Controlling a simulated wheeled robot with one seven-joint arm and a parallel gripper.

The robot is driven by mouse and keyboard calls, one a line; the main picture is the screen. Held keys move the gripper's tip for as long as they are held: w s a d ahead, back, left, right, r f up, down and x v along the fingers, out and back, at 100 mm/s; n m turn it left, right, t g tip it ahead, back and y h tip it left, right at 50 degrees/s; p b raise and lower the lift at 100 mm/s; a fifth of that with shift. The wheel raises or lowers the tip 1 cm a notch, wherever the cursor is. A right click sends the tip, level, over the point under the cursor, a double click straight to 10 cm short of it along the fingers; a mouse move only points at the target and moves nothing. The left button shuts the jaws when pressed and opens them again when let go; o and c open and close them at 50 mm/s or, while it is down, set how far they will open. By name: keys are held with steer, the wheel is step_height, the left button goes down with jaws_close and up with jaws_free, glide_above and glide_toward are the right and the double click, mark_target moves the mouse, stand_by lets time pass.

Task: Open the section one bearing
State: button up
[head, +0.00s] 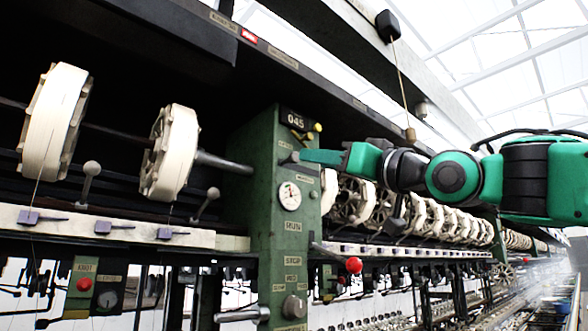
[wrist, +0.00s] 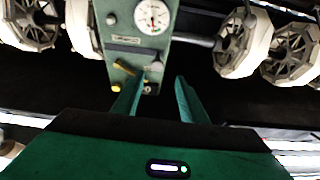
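The green post (head: 262,200) marked 045 carries small labelled fittings and a round dial (head: 289,196). A grey shaft (head: 225,163) from the reels on the left runs into its upper part. I cannot tell which fitting is the section one bearing. My gripper (head: 297,157) reaches in from the right at the post's upper face. In the wrist view my gripper (wrist: 161,78) is open, fingers apart, with nothing clearly between them.
White reels (head: 170,152) stand left of the post, and a row of similar reels (head: 410,213) recedes to the right. A red ball knob (head: 353,265) sticks out below my arm. A dark overhead beam (head: 320,80) runs above. A pale rail (head: 120,228) crosses at left.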

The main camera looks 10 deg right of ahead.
mark_target(295, 157)
steer(key=x, duration=1)
steer(key=shift+w+d+f, duration=0.15)
steer(key=shift+w+d, duration=0.1)
steer(key=shift+d, duration=0.05)
jaws_close()
